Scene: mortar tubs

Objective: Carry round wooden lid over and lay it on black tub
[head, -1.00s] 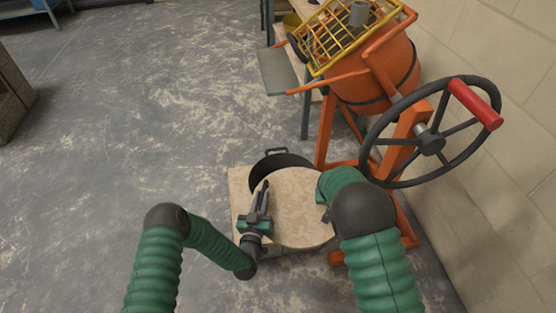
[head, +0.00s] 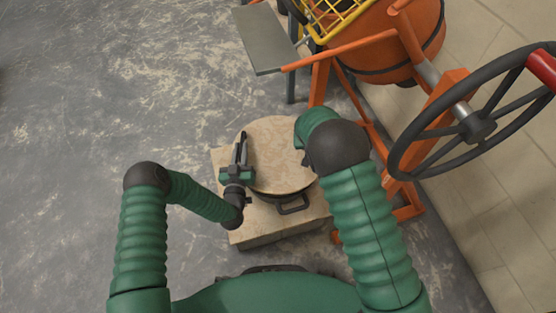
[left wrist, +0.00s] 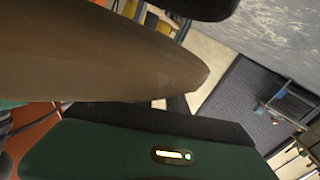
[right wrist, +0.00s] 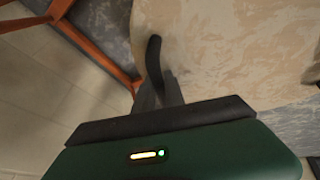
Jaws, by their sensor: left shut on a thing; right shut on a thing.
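The round wooden lid (head: 278,150) lies roughly level over the black tub (head: 284,206), whose dark front rim and handle show below the lid's near edge. The lid hides the rest of the tub, and I cannot tell whether it touches the rim. My left gripper (head: 240,150) is shut on the lid's left edge; the lid fills much of the left wrist view (left wrist: 90,50). My right gripper (right wrist: 156,75) is shut on the lid's other side; in the head view my right arm mostly hides it.
The tub stands on a pale, square-edged block (head: 262,229). An orange mixer (head: 400,45) with a large black handwheel (head: 476,128) stands close on the right, its frame beside the block. A block wall is beyond it. The floor (head: 90,110) at left is clear.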

